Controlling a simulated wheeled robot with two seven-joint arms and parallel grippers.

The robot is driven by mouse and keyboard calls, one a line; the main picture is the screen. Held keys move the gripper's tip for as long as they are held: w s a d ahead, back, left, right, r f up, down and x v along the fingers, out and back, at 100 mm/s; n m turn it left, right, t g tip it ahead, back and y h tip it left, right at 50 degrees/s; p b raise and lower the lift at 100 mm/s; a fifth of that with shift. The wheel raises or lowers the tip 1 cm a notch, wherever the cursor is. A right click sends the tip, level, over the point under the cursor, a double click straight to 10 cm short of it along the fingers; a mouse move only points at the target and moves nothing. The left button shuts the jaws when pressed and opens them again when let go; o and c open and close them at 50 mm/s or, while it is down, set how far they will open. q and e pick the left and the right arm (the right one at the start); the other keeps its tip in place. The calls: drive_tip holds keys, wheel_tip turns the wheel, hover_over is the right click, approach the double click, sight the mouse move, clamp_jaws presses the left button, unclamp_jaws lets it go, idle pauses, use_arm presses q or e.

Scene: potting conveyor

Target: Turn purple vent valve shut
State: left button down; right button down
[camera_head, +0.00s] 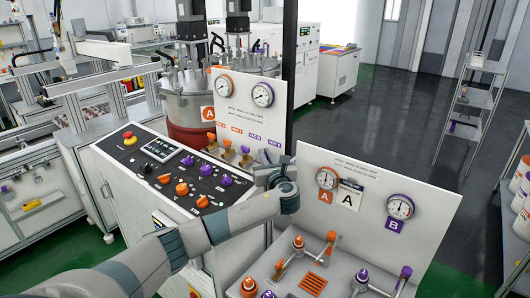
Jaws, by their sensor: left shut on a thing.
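A white upright panel (240,95) carries a row of small valves under orange and purple labels. The rightmost one, a purple valve (272,156), is partly hidden by my left gripper. My left arm reaches in from the lower left, and its gripper (268,172) is shut at the handle of this valve. The fingers are small and partly hidden, so the exact handle angle is unclear. Another purple-topped valve (245,151) stands just to its left, with orange-topped valves (227,145) further left. My right gripper is not in view.
A black control console (147,167) with orange and purple knobs lies left of the valves. A second gauge panel (345,215) stands close on the right, above a bench with orange and purple handles (325,240). A black post (290,70) rises behind my gripper.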

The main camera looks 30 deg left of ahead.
use_arm(q)
drive_tip(key=shift+d+n+g+y, duration=0.1)
drive_tip(key=shift+n+g+y, duration=0.85)
drive_tip(key=shift+g, duration=0.25)
drive_tip(key=shift+f+n+g+y+b, duration=0.1)
drive_tip(key=shift+n+g+y+b, duration=0.55)
drive_tip(key=shift+n+g, duration=0.45)
drive_tip(key=n+g+y+b, duration=0.1)
drive_tip(key=n+g+b, duration=0.1)
drive_tip(key=g, duration=0.2)
drive_tip(key=shift+n+b, duration=0.25)
drive_tip(key=shift+b, duration=0.05)
drive_tip(key=shift+n+g+y+b, duration=0.3)
drive_tip(key=shift+n+g+b, duration=0.2)
drive_tip(key=shift+g, duration=0.5)
drive_tip(key=shift+r, duration=0.2)
drive_tip(key=c, duration=1.9)
unclamp_jaws()
drive_tip(key=shift+o, duration=0.2)
drive_tip(key=shift+f, duration=0.1)
